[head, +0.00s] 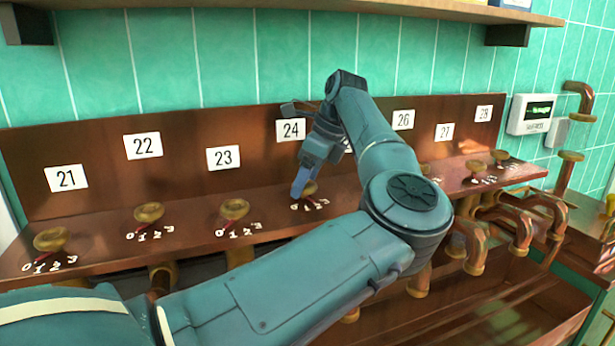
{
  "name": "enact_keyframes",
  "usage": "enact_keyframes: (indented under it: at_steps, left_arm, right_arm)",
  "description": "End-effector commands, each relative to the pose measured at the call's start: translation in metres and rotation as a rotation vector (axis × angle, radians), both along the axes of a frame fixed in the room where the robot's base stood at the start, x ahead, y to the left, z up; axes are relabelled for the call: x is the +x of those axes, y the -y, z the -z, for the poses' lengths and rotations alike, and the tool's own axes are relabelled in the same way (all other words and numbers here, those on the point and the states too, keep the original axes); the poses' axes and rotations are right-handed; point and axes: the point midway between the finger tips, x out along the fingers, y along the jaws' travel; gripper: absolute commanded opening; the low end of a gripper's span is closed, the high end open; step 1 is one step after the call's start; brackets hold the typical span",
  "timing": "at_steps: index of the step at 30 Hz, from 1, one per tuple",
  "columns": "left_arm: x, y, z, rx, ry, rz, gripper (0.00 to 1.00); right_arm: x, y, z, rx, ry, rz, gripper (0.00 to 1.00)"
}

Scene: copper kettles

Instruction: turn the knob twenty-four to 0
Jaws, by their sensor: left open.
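The brass knob twenty-four (310,188) sits on the sloped copper panel below the white label 24 (291,130). White marks around its front edge include a 0 at the left. My left gripper (300,186) points down at this knob, its blue fingers at the knob's left side. The fingers are open; whether they touch the knob I cannot tell. The knob's pointer is too small and partly hidden to read. My right gripper is not in view.
Knobs 21 (51,239), 22 (150,212) and 23 (234,208) stand in a row to the left. Copper pipes (520,225) stick out below the panel at right. A shelf (300,4) runs above.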

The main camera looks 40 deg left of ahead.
Motion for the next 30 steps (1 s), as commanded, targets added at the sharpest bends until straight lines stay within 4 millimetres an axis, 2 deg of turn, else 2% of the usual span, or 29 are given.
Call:
enact_keyframes:
  at_steps: [3,19,30]
  left_arm:
    - [0.0001,0.0002,0.0000,0.000,0.000,0.000,0.68]
    - [0.0002,0.0002,-0.0004,0.000,0.000,0.000,0.25]
    - [-0.0003,0.0003,0.0015,0.001,0.001,0.067,0.25]
  right_arm:
    - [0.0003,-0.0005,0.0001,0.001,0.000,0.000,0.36]
    - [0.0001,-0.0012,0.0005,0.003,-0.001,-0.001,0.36]
    - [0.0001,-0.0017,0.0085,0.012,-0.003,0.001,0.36]
